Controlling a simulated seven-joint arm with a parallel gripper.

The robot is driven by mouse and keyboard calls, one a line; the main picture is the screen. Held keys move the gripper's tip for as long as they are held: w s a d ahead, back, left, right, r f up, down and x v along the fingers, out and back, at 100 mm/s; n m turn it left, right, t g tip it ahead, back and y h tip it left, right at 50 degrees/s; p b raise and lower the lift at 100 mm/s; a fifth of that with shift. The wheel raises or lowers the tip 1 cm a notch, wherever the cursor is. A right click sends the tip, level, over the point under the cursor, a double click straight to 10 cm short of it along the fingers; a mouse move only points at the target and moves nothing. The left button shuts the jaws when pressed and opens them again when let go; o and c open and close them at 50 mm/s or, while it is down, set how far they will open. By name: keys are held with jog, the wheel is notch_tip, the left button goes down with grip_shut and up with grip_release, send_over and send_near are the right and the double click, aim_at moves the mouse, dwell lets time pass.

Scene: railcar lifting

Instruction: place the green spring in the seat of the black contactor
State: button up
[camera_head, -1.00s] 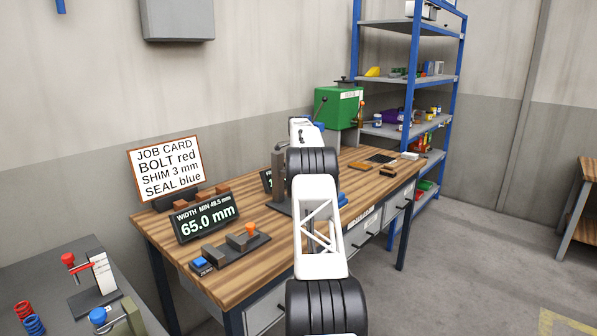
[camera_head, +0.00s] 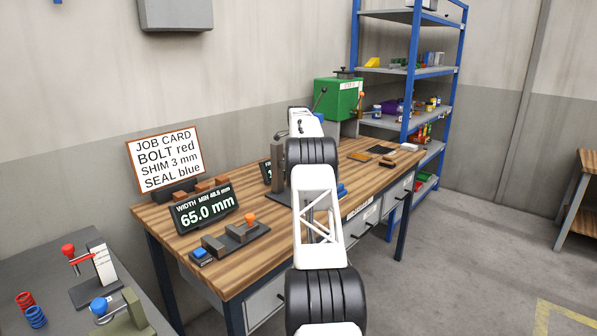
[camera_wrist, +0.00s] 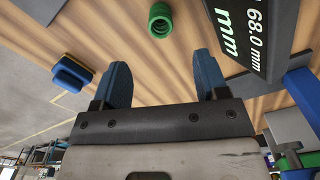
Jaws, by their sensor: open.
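A green hollow cylinder, which looks like the green spring (camera_wrist: 160,12), stands on the wooden bench at the top of the wrist view. My gripper (camera_wrist: 163,78) is open, with its two blue fingers wide apart and nothing between them. The spring appears beyond the fingertips, roughly midway between them, and apart from both. In the head view my own arm hides the gripper and the spring. I cannot pick out the black contactor or its seat with certainty in either view.
A blue block (camera_wrist: 72,72) lies left of the fingers. In the head view, a 65.0 mm display (camera_head: 205,210) and a green box (camera_head: 338,98) stand on the bench.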

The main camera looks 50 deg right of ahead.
jog(key=n, duration=0.4)
jog(key=shift+s+f+t, duration=0.2)
jog(key=shift+f+t, duration=0.2)
jog(key=n, duration=0.3)
jog(key=f+n, duration=0.1)
jog(key=n, duration=0.1)
jog(key=shift+s+d+t+h, duration=0.1)
jog(key=shift+s+t+h, duration=0.2)
jog(key=shift+t, duration=0.1)
jog(key=n, duration=0.4)
jog(key=shift+s+f+t, duration=0.25)
jog(key=shift+f+t, duration=0.05)
jog(key=shift+f, duration=0.05)
jog(key=n, duration=0.5)
jog(key=shift+s+f+t+h, duration=0.3)
jog(key=shift+s+f+t, duration=0.1)
jog(key=shift+x, duration=1.3)
jog(key=shift+f, duration=0.1)
